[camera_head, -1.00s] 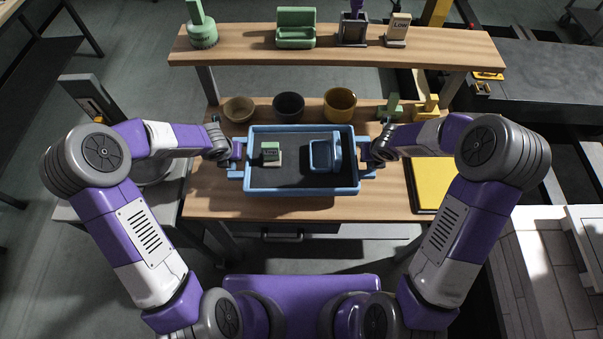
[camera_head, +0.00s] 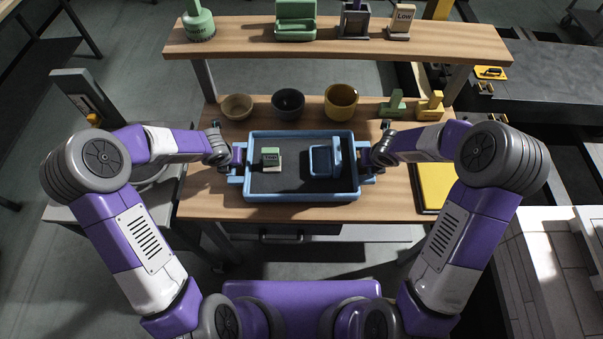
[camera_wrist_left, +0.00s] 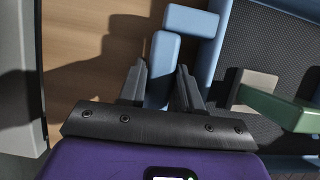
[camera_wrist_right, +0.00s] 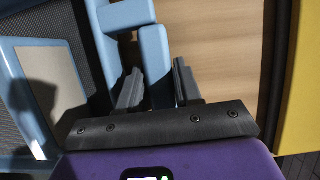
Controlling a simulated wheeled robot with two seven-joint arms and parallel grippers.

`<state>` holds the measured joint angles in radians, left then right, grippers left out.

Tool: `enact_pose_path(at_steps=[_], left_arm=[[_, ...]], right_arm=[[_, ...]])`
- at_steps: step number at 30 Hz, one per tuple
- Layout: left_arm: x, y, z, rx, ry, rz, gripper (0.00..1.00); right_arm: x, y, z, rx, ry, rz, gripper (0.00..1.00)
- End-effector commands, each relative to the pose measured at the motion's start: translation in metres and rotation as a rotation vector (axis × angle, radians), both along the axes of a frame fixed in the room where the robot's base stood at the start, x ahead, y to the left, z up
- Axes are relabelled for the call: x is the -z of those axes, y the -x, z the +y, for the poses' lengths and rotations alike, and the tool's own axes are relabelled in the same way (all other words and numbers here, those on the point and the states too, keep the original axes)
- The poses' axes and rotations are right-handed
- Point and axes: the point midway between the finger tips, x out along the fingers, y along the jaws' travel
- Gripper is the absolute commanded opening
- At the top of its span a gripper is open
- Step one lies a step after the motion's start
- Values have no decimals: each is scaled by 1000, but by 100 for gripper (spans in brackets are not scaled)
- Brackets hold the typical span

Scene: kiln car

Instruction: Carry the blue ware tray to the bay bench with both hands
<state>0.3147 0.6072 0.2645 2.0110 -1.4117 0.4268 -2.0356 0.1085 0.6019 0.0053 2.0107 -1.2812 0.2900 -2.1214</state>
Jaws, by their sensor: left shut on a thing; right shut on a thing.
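The blue ware tray (camera_head: 302,197) is over the front half of a wooden bench (camera_head: 400,206), looking level. I cannot tell if it touches the wood. In it are a green and cream block (camera_head: 271,160) and a blue block-like piece (camera_head: 325,160). My left gripper (camera_head: 236,162) is shut on the tray's left handle, which also shows between the fingers in the left wrist view (camera_wrist_left: 160,70). My right gripper (camera_head: 366,162) is shut on the right handle, seen in the right wrist view (camera_wrist_right: 155,65). The fingers partly hide both handles.
A tan bowl (camera_head: 236,107), a dark bowl (camera_head: 288,104) and a yellow pot (camera_head: 340,102) stand just behind the tray. Green (camera_head: 393,104) and yellow (camera_head: 430,107) pieces stand right of them. A raised shelf (camera_head: 340,42) spans the back. A yellow panel (camera_head: 436,187) lies at right.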

Motion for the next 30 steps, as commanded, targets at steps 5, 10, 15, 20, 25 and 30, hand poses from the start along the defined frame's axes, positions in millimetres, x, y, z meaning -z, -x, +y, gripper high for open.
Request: enact_pose_path(at_steps=[5, 10, 15, 20, 25, 30], left_arm=[[8, -1, 0, 0, 0, -3, 0], [10, 0, 0, 0, 0, 0, 51], [9, 0, 0, 0, 0, 0, 60], [9, 0, 0, 0, 0, 0, 60], [-3, 4, 0, -1, -1, -4, 60], [-32, 16, 1, -3, -1, -5, 60]], right_arm=[[8, -1, 0, 0, -1, -4, 0], [9, 0, 0, 0, 0, 0, 51], [9, 0, 0, 0, 0, 0, 60], [9, 0, 0, 0, 0, 0, 60], [10, 0, 0, 0, 0, 0, 60], [10, 0, 0, 0, 0, 0, 60]])
